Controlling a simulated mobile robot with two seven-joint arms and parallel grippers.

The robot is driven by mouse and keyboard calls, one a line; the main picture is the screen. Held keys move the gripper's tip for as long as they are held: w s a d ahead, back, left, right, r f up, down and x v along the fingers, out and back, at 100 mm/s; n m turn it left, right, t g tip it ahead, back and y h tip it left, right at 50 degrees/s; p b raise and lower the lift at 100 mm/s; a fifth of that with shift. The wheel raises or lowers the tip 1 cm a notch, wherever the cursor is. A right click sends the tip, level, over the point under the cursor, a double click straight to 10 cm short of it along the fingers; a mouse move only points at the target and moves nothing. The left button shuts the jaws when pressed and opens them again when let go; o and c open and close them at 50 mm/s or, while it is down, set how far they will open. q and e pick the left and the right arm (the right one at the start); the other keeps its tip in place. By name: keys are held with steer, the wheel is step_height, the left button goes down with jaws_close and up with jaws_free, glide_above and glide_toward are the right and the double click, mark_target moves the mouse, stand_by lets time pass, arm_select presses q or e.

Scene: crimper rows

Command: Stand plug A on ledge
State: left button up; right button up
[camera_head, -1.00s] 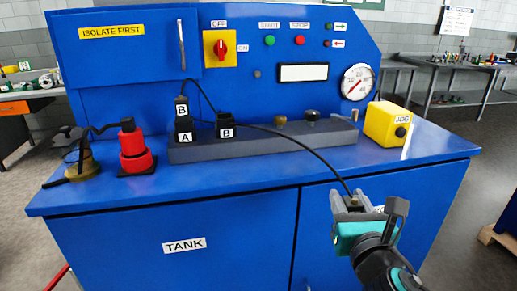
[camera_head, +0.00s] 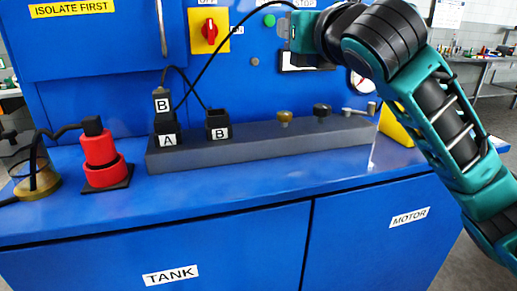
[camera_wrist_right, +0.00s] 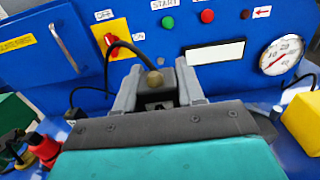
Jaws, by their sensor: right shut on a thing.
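My right gripper (camera_head: 287,36) is raised in front of the blue panel, above the dark grey ledge-like bar (camera_head: 260,146). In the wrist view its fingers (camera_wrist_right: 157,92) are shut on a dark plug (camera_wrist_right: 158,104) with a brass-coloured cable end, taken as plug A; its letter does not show. A black cable arcs from it to the left and down behind the bar. A plug labelled B (camera_head: 161,103) stands upright in the block labelled A (camera_head: 168,140) on the bar. The block labelled B (camera_head: 218,132) stands beside it. My left gripper is out of view.
A red device (camera_head: 101,158) and a brass-based clear jar (camera_head: 38,185) stand left of the bar. Knobs (camera_head: 284,117) sit on the bar's right part. A yellow box (camera_head: 394,122) and the gauge (camera_head: 362,80) are partly behind my arm. The front bench strip is clear.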

step_height(320, 180, down, 16)
steer(key=b, duration=0.3)
steer(key=shift+s+r+b, duration=0.1)
steer(key=shift+b, duration=0.3)
step_height(320, 180, down, 4)
steer(key=shift+r+b, duration=0.1)
steer(key=shift+b, duration=0.5)
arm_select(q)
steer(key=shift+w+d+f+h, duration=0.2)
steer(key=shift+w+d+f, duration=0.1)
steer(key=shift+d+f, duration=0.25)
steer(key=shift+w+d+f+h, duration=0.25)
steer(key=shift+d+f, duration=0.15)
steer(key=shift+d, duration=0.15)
arm_select(e)
steer(key=o, duration=0.8)
steer(key=shift+o, duration=1.4)
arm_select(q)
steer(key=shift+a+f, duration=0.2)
